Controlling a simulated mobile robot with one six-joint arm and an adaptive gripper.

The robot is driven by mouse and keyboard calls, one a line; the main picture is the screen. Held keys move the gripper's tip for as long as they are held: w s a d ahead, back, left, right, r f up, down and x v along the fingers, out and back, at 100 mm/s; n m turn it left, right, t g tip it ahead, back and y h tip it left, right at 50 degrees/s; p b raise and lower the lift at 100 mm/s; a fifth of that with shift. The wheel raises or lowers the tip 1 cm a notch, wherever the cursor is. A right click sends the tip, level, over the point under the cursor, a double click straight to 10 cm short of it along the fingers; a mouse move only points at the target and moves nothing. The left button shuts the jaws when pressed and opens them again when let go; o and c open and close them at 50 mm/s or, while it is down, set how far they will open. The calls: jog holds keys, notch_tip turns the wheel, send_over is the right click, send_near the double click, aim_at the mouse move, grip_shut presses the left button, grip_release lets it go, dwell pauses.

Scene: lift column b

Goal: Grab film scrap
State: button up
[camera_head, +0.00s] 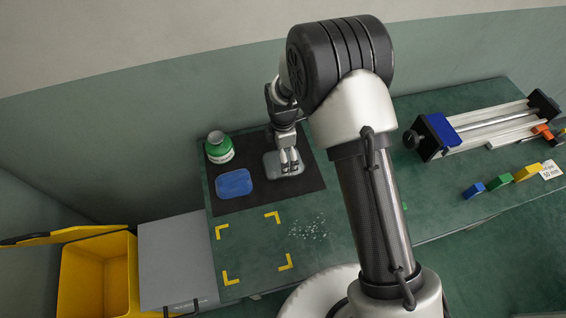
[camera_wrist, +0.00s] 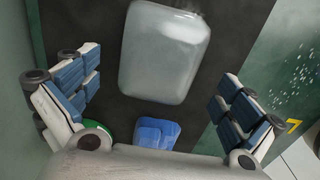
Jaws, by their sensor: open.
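The film scrap (camera_head: 271,163) looks like a pale grey, translucent, rounded rectangle lying on a black mat (camera_head: 295,192). In the wrist view the film scrap (camera_wrist: 165,50) lies ahead of and between my open fingers, with dark mat showing on both sides of it. My gripper (camera_head: 289,172) is over the scrap in the head view and hides part of it. My gripper (camera_wrist: 158,82) holds nothing in the wrist view. I cannot tell how high the fingertips are above the mat.
Yellow corner marks (camera_head: 273,216) and white specks (camera_head: 308,229) are in front. A yellow bin (camera_head: 97,281) is at lower left. A slide rig (camera_head: 480,128) and coloured blocks (camera_head: 500,182) are right.

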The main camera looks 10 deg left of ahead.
notch_tip(320, 180, down, 3)
jog(key=shift+f+b, duration=0.2)
jog(key=shift+b, duration=0.3)
jog(key=shift+r, duration=0.1)
jog(key=c, duration=1.1)
